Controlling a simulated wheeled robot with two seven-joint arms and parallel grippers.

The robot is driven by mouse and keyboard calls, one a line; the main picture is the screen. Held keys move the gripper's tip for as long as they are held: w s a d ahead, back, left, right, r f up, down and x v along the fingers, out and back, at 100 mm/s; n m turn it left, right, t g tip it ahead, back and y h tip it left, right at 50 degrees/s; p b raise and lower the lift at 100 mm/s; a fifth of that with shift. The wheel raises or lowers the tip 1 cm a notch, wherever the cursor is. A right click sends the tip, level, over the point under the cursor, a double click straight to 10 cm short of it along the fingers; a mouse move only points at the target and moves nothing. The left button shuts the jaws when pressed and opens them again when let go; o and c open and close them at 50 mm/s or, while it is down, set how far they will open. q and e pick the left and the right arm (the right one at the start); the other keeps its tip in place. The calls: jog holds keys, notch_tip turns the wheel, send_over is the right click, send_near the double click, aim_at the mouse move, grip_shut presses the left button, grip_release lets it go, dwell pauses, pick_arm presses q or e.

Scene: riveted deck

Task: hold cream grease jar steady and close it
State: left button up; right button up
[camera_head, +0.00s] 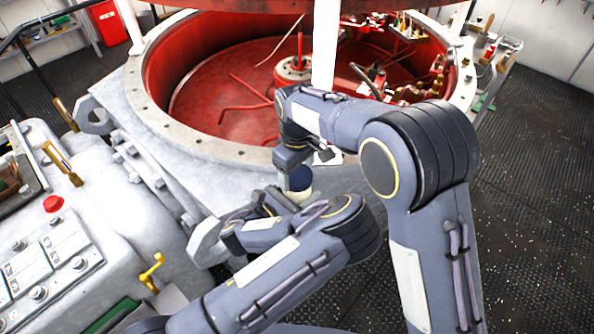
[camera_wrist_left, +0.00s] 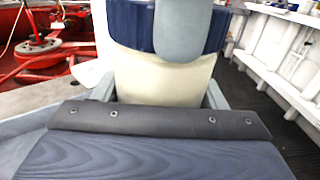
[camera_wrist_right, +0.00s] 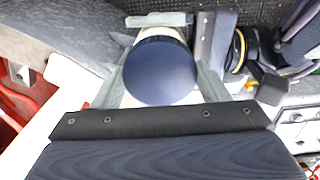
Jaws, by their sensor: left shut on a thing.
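The cream grease jar (camera_head: 299,193) is a short cream cylinder with a dark blue lid. It stands upright, held above the deck in front of the large red-lined housing. In the left wrist view the cream body (camera_wrist_left: 168,78) sits between my left gripper's fingers, shut on it. The left gripper (camera_head: 272,205) is partly hidden by my arm in the head view. The lid (camera_wrist_right: 160,72) is on top of the jar, with no visible gap. My right gripper (camera_wrist_right: 163,75) comes from above, its fingers on either side of the lid. Whether they press on it is unclear.
The grey flange and red housing (camera_head: 215,85) lie just behind the jar. A grey console (camera_head: 50,255) with a red button (camera_head: 53,203) and yellow handle (camera_head: 152,272) stands at left. Open dark deck (camera_head: 530,210) is at right.

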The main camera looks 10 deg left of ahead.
jog(key=o, duration=0.5)
jog(key=shift+c, duration=0.2)
notch_tip(320, 180, up, 12)
dwell(0.6)
jog(key=s+d+r+m+y, duration=0.1)
jog(key=s+d+m, duration=0.15)
jog(key=d, duration=0.35)
jog(key=s+d+r+m+t+y, duration=0.1)
jog(key=s+d+r, duration=0.15)
jog(key=d, duration=0.45)
jog(key=s+d+r+m+y, duration=0.1)
jog(key=s+d+m+y, duration=0.15)
jog(key=d, duration=0.35)
jog(key=s+d+f+m+t, duration=0.2)
jog(key=s+d+f+m, duration=0.1)
jog(key=s, duration=0.6)
jog(key=s+d+f+m+t, duration=0.2)
jog(key=s+d+f+m, duration=0.1)
jog(key=s, duration=0.7)
jog(key=shift+d+f+t+h, duration=0.35)
jog(key=shift+d+f, duration=0.1)
jog(key=shift+f, duration=0.2)
